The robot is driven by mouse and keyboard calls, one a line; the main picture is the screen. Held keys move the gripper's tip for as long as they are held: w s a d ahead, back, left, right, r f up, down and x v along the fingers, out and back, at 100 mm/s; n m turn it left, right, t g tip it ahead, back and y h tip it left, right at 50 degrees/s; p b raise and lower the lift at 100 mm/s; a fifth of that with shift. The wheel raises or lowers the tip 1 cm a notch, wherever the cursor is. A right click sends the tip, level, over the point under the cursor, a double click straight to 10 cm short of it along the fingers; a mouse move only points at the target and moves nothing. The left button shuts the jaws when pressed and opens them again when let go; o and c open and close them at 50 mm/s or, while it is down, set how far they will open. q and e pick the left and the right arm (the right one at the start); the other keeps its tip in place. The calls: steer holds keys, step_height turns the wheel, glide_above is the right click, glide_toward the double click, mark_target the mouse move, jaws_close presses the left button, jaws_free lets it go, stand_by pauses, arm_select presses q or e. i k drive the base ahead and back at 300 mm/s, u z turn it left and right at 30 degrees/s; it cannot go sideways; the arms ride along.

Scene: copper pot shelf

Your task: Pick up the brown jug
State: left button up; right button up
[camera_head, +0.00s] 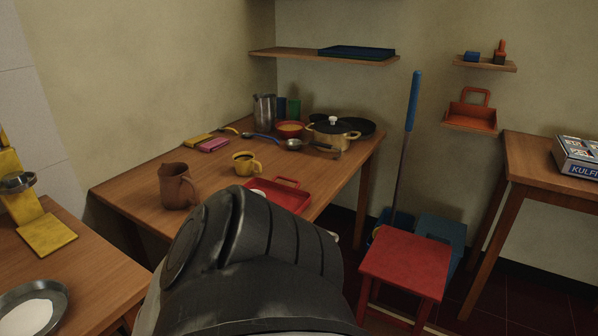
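The brown jug (176,187) stands upright on the left part of the wooden table (135,196). Its handle faces right, and nothing touches it. A large dark link of one of my arms rises from the bottom middle of the head view and hides the table's front right part. This link is in front of and to the right of the jug. Neither gripper's fingers show in the view.
A yellow mug (245,165) and a red tray (290,196) are right of the jug. Yellow and pink blocks (214,145) lie behind it. A lidded pot (333,133) stands farther back. A red stool (407,262) stands at right. Bare tabletop surrounds the jug.

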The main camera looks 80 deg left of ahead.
mark_target(178, 189)
steer(key=k, duration=0.85)
steer(key=u, duration=0.75)
